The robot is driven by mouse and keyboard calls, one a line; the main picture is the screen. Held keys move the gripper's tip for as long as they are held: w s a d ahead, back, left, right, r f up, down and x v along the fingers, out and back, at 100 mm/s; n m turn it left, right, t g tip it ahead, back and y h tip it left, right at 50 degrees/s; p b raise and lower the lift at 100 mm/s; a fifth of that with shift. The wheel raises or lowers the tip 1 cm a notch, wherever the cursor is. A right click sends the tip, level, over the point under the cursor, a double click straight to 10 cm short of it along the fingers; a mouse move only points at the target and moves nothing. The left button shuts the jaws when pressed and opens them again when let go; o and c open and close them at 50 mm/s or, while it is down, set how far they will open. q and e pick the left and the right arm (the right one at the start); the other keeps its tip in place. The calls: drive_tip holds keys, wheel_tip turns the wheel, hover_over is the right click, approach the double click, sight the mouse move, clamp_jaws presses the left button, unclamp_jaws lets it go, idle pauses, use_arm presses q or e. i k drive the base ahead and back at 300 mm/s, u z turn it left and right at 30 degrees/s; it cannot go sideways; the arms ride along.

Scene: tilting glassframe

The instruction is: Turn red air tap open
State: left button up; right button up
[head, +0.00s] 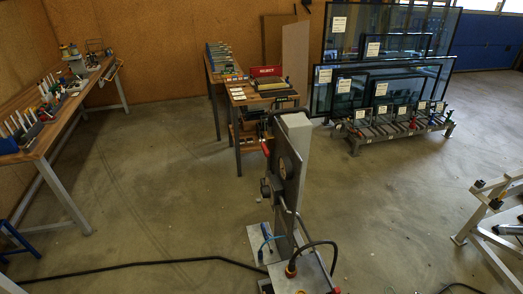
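A grey upright post (296,170) stands on the floor near the middle of the view, with a dark plate and round fittings on its left side. A small red part (265,148) sticks out at the upper left edge of that plate. It looks like the red tap handle, but it is too small to tell its turn position. Neither of my grippers is in view.
A black hose (160,262) runs over the floor to the post's base plate (262,244). A tool bench (62,118) stands left, a smaller table (262,92) behind the post. A rack of glass panes (385,75) is back right, a metal frame (490,205) right.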

sight(266, 153)
drive_tip(key=u, duration=0.05)
drive_tip(key=k, duration=1.15)
drive_tip(key=z, duration=0.7)
drive_tip(key=i, duration=1.15)
drive_tip(key=u, duration=0.75)
